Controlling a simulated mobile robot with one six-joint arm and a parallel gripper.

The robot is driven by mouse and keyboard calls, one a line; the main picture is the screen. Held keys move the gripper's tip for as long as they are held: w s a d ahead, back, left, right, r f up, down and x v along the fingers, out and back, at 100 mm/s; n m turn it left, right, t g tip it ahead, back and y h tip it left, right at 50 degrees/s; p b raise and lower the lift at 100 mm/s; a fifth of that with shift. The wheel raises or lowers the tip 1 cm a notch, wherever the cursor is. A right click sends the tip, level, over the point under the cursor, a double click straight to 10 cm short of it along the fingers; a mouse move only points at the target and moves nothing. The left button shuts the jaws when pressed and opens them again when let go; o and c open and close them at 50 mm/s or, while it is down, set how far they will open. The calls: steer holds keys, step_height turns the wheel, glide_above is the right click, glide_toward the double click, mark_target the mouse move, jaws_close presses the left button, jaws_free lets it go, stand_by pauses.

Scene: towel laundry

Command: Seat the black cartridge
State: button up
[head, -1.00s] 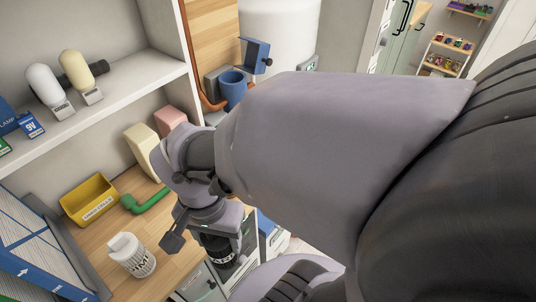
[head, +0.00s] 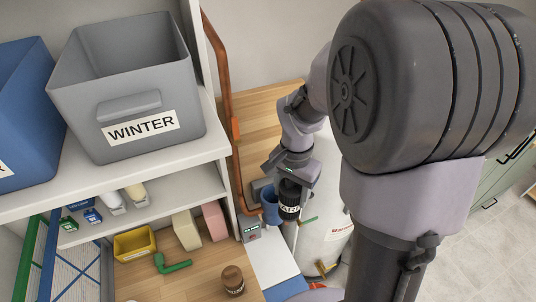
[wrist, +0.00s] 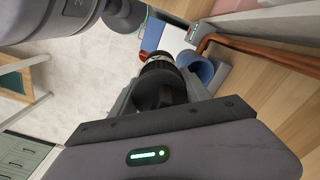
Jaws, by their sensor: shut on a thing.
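The black cartridge (head: 289,199), with a pale lettered band, is held by my gripper (head: 291,180) near the wall unit in the head view. In the wrist view, the cartridge (wrist: 160,88) lies between the jaws of my gripper (wrist: 158,98), its dark round end facing the camera. A blue round cup-like holder (head: 269,206) is just left of the cartridge in the head view. The holder (wrist: 196,67) shows right of the cartridge in the wrist view. The cartridge is outside it; I cannot tell whether they touch. My gripper partly hides the fixture around the holder.
A copper pipe (head: 228,110) runs down beside the holder. A white tank (head: 325,225) stands behind my arm. A brown jar (head: 233,279), yellow bin (head: 134,243) and green pipe piece (head: 172,264) are on the workbench. A grey WINTER bin (head: 130,95) sits on the upper shelf.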

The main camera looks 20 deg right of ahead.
steer(key=shift+w+d+r, duration=0.25)
steer(key=w+f+p, duration=0.1)
steer(key=w+f, duration=0.1)
steer(key=w, duration=0.7)
steer(key=shift+w+a+p, duration=0.25)
steer(key=shift+w+p, duration=0.1)
steer(key=shift+w, duration=0.05)
steer(key=shift+f+b, duration=1.15)
steer(key=shift+f, duration=0.2)
stand_by(0.5)
